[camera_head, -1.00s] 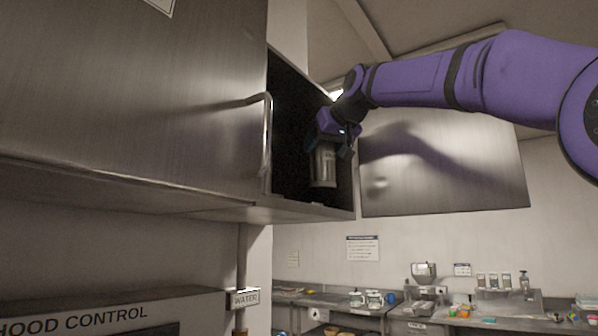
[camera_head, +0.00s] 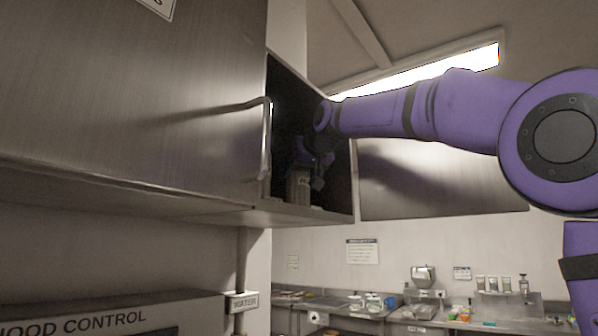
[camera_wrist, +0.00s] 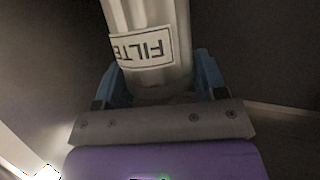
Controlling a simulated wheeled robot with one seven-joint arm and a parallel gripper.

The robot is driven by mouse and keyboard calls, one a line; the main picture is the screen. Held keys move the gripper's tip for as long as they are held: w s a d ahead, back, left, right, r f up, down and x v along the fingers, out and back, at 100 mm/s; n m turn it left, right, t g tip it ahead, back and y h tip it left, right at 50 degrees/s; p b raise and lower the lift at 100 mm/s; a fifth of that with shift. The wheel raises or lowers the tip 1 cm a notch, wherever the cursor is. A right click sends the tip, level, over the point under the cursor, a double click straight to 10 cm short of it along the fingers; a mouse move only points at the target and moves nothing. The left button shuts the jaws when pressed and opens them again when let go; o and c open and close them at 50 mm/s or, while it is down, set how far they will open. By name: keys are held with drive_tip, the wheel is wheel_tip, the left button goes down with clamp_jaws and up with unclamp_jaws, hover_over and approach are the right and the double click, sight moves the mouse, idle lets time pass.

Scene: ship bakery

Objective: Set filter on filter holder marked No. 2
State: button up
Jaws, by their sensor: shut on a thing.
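The filter (camera_wrist: 147,45) is a pale ribbed cylinder with a label reading "FILTE", the rest cut off by its curve. My gripper (camera_wrist: 160,80) is shut on it, one blue finger on each side. In the head view the filter (camera_head: 299,188) hangs upright below my gripper (camera_head: 306,168), inside the dark open wall cabinet (camera_head: 285,213), near its floor. I cannot tell whether the filter touches the floor. No filter holder or No. 2 mark can be made out; the cabinet interior is very dark.
The cabinet's left door (camera_head: 130,110) with its bar handle (camera_head: 267,140) stands at the left of the opening. Another steel door panel (camera_head: 440,185) is at the right, behind my arm. A counter (camera_head: 350,309) with small equipment lies far below.

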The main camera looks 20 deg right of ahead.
drive_tip(key=shift+f, duration=0.1)
drive_tip(key=o, duration=1.5)
drive_tip(key=v, duration=1.2)
drive_tip(key=s+d+f+g, duration=0.1)
drive_tip(key=s+f+g, duration=0.1)
drive_tip(key=s+f, duration=0.7)
drive_tip(key=s+d+f+m+g+h, duration=0.1)
drive_tip(key=s+f, duration=0.7)
drive_tip(key=f, duration=1.3)
drive_tip(key=s+d+f+g+h, duration=0.1)
drive_tip(key=s+d+f+g, duration=0.2)
drive_tip(key=s+f, duration=0.6)
drive_tip(key=shift+s+d+f+m+g, duration=0.15)
drive_tip(key=shift+f+g, duration=0.2)
drive_tip(key=shift+f, duration=0.85)
drive_tip(key=shift+s+a+f+m+g, duration=0.1)
drive_tip(key=shift+f+g, duration=0.2)
drive_tip(key=shift+f, duration=0.9)
drive_tip(key=shift+s+d+f+m+g, duration=0.15)
drive_tip(key=shift+f+g, duration=0.2)
drive_tip(key=shift+f, duration=0.85)
